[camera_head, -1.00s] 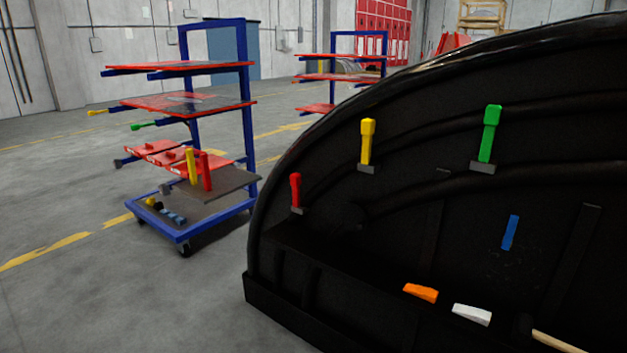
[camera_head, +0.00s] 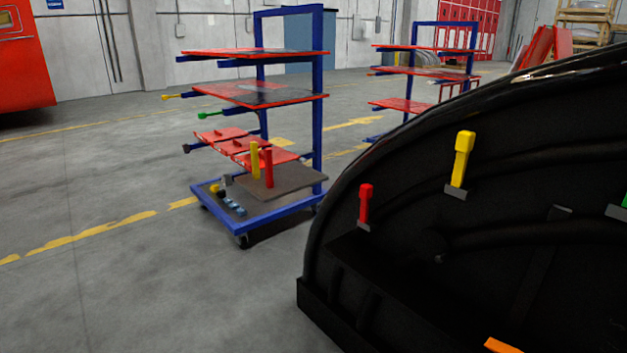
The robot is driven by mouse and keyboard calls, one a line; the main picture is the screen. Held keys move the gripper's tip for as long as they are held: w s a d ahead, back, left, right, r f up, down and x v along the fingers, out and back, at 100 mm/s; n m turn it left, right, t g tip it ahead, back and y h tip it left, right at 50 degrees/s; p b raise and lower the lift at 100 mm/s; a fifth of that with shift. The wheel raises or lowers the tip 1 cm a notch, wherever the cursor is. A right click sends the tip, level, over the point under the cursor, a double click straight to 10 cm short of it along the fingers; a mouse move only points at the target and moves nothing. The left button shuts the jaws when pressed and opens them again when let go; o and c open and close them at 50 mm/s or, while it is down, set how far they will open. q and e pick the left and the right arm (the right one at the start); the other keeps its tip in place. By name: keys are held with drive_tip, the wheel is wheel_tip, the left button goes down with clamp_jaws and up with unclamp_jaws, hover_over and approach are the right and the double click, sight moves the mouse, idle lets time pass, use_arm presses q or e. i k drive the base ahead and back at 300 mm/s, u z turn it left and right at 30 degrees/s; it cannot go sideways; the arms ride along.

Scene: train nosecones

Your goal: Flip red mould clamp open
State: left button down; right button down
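The red mould clamp (camera_head: 365,203) stands upright on a small grey base at the left side of the large black mould (camera_head: 400,290). A yellow clamp (camera_head: 462,160) stands upright higher and to its right on the same mould. A sliver of a green clamp (camera_head: 624,203) shows at the right edge. Neither of my grippers is in the picture.
A blue cart with red shelves (camera_head: 290,125) stands left of the mould, and a second such cart (camera_head: 440,72) is behind. An orange piece (camera_head: 501,345) lies low on the mould. Grey floor (camera_head: 130,270) is clear at the left front.

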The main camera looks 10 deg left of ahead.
sight(366, 190)
drive_tip(key=u, duration=0.25)
drive_tip(key=i, duration=0.9)
drive_tip(key=z, duration=0.2)
